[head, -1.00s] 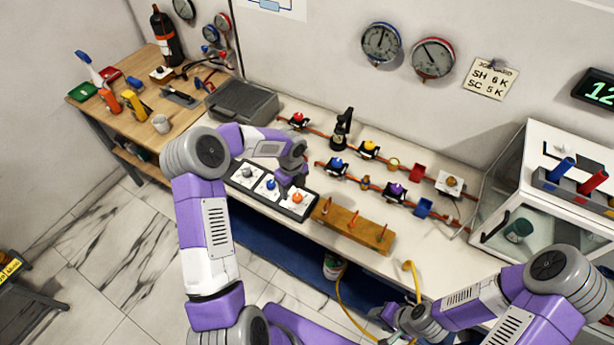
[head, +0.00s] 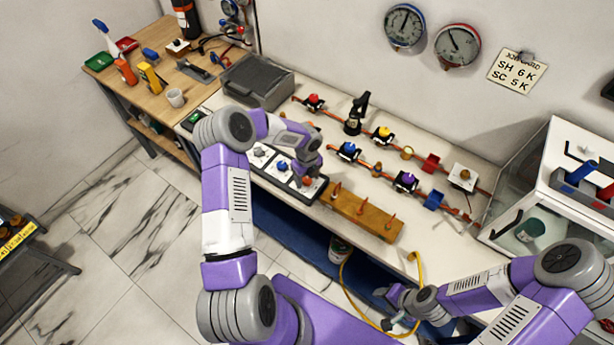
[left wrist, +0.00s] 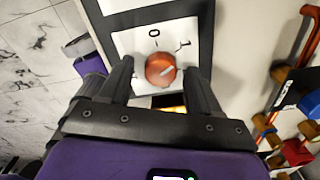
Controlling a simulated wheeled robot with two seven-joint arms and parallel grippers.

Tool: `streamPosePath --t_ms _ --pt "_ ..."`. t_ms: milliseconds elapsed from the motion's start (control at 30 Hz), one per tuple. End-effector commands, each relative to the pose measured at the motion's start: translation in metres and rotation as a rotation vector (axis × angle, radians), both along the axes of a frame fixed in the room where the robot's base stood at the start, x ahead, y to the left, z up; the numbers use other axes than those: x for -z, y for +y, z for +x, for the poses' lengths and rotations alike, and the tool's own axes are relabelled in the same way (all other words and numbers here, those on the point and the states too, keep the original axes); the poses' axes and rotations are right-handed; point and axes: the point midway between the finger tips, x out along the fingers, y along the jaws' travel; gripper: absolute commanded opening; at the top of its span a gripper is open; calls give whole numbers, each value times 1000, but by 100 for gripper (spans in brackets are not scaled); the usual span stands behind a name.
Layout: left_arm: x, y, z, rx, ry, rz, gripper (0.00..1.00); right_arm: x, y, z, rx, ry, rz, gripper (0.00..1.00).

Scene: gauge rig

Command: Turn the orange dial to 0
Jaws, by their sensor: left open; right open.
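The orange dial (head: 307,182) is the rightmost dial on the panel along the bench front. In the left wrist view the orange dial (left wrist: 158,67) sits on a white plate marked 0 and 1. Its short white mark lies right of centre and slants up towards the 1 side, not at the 0. My left gripper (head: 306,175) is above the dial, partly hiding it in the head view. In the left wrist view its open fingers (left wrist: 160,75) stand on either side of the dial, with gaps. My right gripper (head: 388,312) is low in front of the bench, open and empty.
A blue dial (head: 282,167) and a grey dial (head: 259,152) sit left on the same panel. A wooden peg block (head: 361,211) stands close on the right. Pipes with coloured valves (head: 348,150) run behind. A yellow hose (head: 417,270) hangs over the front edge.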

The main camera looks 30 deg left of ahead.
Motion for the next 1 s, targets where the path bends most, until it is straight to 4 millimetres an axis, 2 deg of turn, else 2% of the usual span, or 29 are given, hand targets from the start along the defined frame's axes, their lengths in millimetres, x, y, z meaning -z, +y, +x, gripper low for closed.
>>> streamPosePath --t_ms 67,433,767,1000 --pt "0 0 0 0 0 0 63 0 0 0 0 0 0 50" --pt "0 0 0 0 0 0 8 0 0 0 0 0 0 50" --pt "0 0 0 -47 -1 0 7 5 0 0 0 0 0 50" --pt "1 0 1 -192 -3 1 7 17 0 0 0 0 0 50"
